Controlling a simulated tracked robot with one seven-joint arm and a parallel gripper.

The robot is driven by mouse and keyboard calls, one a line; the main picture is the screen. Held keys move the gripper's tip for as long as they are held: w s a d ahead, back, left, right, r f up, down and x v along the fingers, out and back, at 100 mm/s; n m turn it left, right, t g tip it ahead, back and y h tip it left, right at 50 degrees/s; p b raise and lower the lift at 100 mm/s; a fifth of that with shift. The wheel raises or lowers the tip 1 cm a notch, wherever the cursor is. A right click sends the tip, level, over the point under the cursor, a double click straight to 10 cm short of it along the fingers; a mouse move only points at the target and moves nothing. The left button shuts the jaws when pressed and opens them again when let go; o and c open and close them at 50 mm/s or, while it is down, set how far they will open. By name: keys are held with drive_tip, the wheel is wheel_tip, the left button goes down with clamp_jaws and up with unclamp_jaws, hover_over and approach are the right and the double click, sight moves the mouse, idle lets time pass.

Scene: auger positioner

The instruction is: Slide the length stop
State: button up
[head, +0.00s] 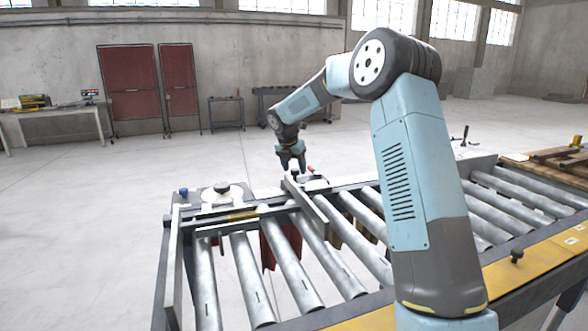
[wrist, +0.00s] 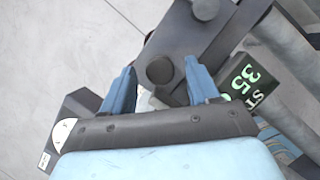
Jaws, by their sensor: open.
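The length stop shows in the head view as a grey bar (head: 309,204) lying across the rollers, with its carriage at the far rail. In the wrist view its grey plate (wrist: 188,42) carries a dark round knob (wrist: 160,70) and a second dark knob (wrist: 205,9). My gripper (wrist: 159,66) is open, with one blue finger on each side of the first knob. Gaps show between the fingers and the knob. In the head view my gripper (head: 292,164) is above the far rail, pointing down. Finger height against the knob is hard to tell.
A dark display (wrist: 248,82) with green characters, including 35, sits just right of the fingers. The roller conveyor (head: 273,275) runs across the front, with a yellow-edged near rail (head: 525,267). A disc with a dark knob (head: 222,188) stands at the left end. Open floor lies beyond.

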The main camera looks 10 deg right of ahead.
drive_tip(key=shift+w+d+f, duration=0.1)
drive_tip(key=shift+f, duration=0.35)
clamp_jaws()
idle(0.4)
